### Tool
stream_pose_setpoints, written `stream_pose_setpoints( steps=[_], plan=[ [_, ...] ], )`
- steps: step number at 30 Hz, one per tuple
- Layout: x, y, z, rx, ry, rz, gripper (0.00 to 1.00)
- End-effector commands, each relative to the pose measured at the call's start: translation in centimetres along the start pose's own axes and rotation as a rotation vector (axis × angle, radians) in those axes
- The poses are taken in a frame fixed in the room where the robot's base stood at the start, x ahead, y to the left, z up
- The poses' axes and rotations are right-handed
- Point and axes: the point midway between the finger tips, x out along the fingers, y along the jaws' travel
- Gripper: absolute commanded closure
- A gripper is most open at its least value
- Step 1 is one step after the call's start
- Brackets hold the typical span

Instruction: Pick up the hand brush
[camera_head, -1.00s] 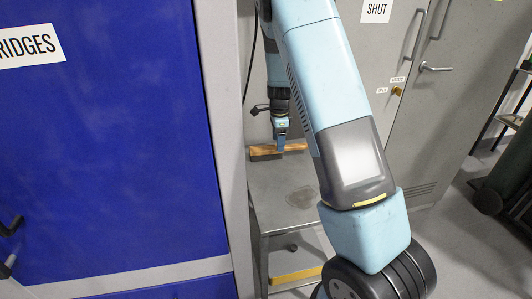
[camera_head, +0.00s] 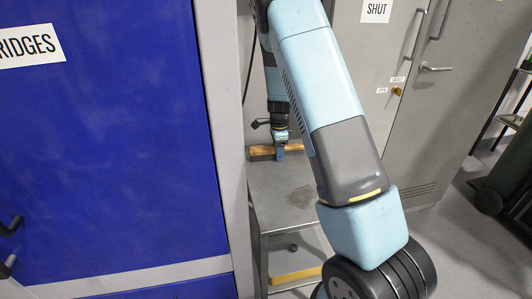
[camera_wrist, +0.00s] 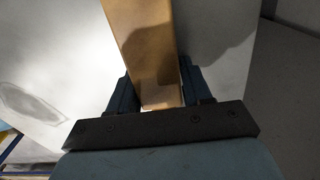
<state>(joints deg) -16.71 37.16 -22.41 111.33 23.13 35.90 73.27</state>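The hand brush (camera_head: 262,151) lies on a grey metal table, its wooden back up and dark lower part below. In the wrist view its wooden back (camera_wrist: 143,45) runs from the top edge down between my two fingers. My gripper (camera_head: 281,154) is lowered at the brush's right part, pointing down. In the wrist view my gripper (camera_wrist: 160,85) is open, with one finger on each side of the wood. The fingers are very close to the wood; any contact is hard to make out. The bristles are mostly hidden.
The grey table (camera_head: 272,190) has a dark stain and a clear front. A blue cabinet (camera_head: 110,150) stands close at left. Grey lockers (camera_head: 430,120) stand behind and to the right. A yellow strip (camera_head: 295,275) shows low under the table.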

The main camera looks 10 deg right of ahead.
Motion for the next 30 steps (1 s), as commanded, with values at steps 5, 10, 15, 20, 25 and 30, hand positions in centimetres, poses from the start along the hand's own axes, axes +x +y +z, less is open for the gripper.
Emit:
stream_pose_setpoints(
  steps=[5,10,15,20,25,30],
  plan=[
    [0.0,0.0,0.0,0.000,0.000,0.000,0.69],
    [0.0,0.0,0.1,0.000,0.000,0.000,0.85],
    [0.0,0.0,0.1,-0.001,0.000,-0.001,0.93],
    [-0.1,0.0,0.1,-0.001,0.000,-0.001,0.93],
    [-1.4,-0.1,0.1,-0.001,-0.001,-0.002,0.93],
    [-4.1,0.7,0.2,-0.003,-0.001,-0.003,0.93]
  ],
)
